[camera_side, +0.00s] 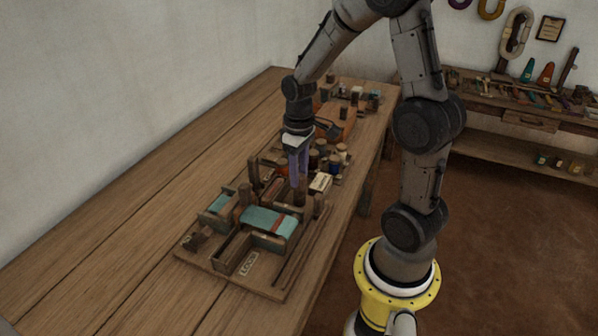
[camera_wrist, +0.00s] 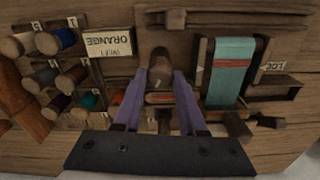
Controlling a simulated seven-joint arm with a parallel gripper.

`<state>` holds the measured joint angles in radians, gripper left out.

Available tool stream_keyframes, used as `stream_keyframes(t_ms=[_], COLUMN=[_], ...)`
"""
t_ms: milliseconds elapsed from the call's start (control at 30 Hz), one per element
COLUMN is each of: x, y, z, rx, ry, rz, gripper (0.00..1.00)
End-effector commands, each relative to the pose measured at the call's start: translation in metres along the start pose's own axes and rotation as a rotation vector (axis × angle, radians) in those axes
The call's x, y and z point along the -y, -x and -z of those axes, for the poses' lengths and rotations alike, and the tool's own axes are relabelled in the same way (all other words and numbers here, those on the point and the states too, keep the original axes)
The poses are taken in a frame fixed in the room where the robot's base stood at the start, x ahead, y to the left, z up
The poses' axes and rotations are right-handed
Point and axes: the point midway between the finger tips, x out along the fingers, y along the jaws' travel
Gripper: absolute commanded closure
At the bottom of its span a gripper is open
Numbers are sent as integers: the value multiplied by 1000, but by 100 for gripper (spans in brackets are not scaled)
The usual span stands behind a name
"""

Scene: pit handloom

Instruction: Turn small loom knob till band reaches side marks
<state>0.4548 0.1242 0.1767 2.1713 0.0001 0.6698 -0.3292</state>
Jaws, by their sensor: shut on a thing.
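The small loom (camera_side: 227,262) is a wooden frame on the bench with teal cloth (camera_side: 262,219) stretched over it. A red band (camera_side: 279,226) crosses the cloth, and it also shows in the wrist view (camera_wrist: 232,63). The knob (camera_wrist: 160,66) is a dark brown upright cylinder beside the cloth. My gripper (camera_side: 299,180) points down with its purple fingers on either side of the knob, shut on it. In the side view the fingers partly cover the knob (camera_side: 299,196).
Thread spools (camera_wrist: 61,40) and a card reading "WEFT ORANGE" (camera_wrist: 110,43) stand near the loom. A label (camera_side: 248,263) lies on the loom's near side. A rear shelf (camera_side: 520,115) holds tools. The bench's left part (camera_side: 130,230) is clear.

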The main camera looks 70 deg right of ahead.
Motion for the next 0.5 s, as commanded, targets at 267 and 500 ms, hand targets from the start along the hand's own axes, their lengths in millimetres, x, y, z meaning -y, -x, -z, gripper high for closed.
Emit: stream_keyframes(t_ms=[267, 500], x=[0, 0], y=[1, 1], z=[0, 0], rx=[0, -1], ry=[-154, -214], rz=[0, 0], gripper=[100, 100])
